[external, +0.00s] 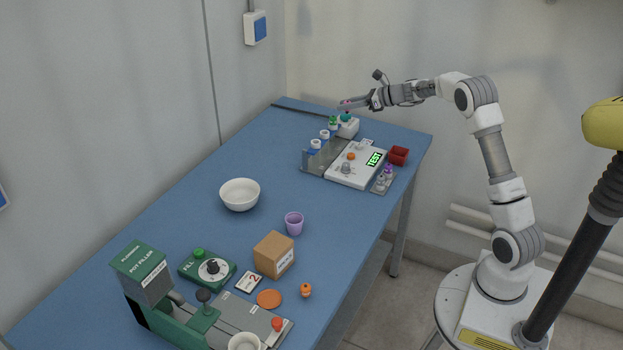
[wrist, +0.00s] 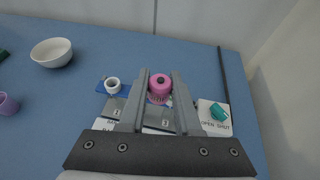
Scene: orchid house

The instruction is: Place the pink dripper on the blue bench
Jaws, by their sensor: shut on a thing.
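The pink dripper (wrist: 158,89) is between the two fingers of my gripper (wrist: 162,80) in the wrist view, seen from above with a dark centre. My gripper (external: 350,104) is shut on it. In the external view only a small bit of pink (external: 346,102) shows at the fingertips, above the far end of the bench equipment. The dripper's lower part is hidden. The blue bench (external: 178,202) runs from the near left to the far wall; its bare top also shows in the wrist view (wrist: 100,45).
Near my gripper stand a white box with a teal tap (wrist: 216,115), a white-topped vial (external: 316,145) and a white test panel (external: 340,174). A red tray (external: 398,155) is at the right edge. A white bowl (external: 240,194) and purple cup (external: 294,223) stand mid-bench, with clear blue surface left and behind.

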